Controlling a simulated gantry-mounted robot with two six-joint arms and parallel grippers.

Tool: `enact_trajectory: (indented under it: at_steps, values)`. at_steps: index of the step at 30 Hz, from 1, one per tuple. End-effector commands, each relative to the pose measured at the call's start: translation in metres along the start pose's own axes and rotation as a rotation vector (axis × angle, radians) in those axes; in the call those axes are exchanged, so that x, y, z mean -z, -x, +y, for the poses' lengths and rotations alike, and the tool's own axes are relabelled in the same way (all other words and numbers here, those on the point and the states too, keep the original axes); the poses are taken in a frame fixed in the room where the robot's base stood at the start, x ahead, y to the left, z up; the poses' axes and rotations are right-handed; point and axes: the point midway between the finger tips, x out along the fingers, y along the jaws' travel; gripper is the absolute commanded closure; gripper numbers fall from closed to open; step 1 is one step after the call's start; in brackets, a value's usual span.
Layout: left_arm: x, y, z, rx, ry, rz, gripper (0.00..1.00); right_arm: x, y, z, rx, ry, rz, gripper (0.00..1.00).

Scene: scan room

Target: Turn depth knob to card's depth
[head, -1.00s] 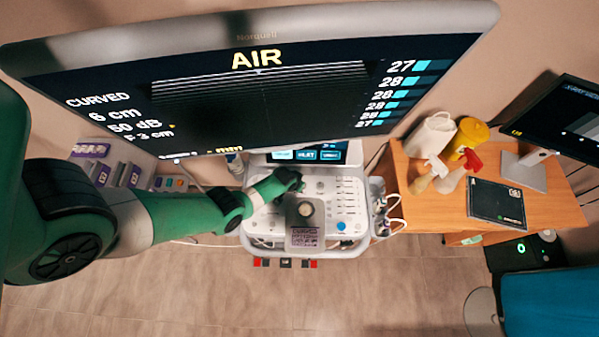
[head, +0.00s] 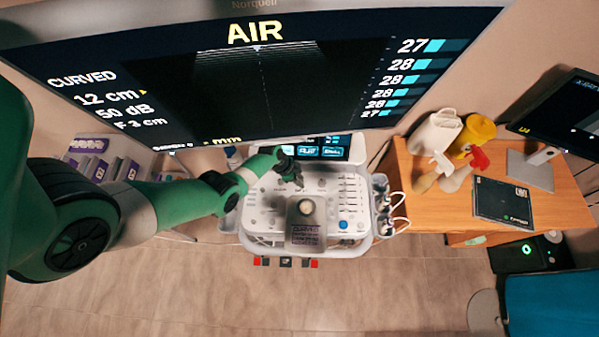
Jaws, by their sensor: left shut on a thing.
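The ultrasound console (head: 262,222) stands at the centre, its panel full of small knobs and buttons. My left gripper (head: 296,180) is at the upper middle of this panel, shut on a small knob that the fingers hide; I take it for the depth knob. The big monitor (head: 300,95) reads CURVED, 12 cm with a small yellow marker beside it, 50 dB, F 3 cm and AIR. A card (head: 305,236) with a purple CURVED heading lies at the panel's front; its smaller lines are too small to read. My right gripper is not in view.
A small touch screen (head: 322,149) is behind the panel. Probes in holders (head: 385,205) hang at the console's right. A wooden desk (head: 430,211) holds bottles, a dark case (head: 502,203) and another monitor (head: 560,113).

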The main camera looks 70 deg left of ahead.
Motion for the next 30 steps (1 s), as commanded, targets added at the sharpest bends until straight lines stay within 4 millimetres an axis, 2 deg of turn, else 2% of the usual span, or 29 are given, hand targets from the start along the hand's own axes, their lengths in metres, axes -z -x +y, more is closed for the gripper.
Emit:
enact_trajectory:
  at_steps: [12,27,28,30]
  values:
    - [-0.001,-0.0008,-0.0018,-0.069,-0.171,-0.003,1.0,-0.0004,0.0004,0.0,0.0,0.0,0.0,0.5]
    - [-0.0013,-0.0008,-0.0013,-0.077,-0.191,-0.004,1.0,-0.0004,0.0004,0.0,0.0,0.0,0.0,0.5]
    - [-0.0013,-0.0008,-0.0013,-0.076,-0.191,-0.004,0.65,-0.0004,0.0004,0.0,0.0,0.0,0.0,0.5]
    - [-0.0012,-0.0007,-0.0013,-0.077,-0.19,-0.004,0.52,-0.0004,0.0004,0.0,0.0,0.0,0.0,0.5]
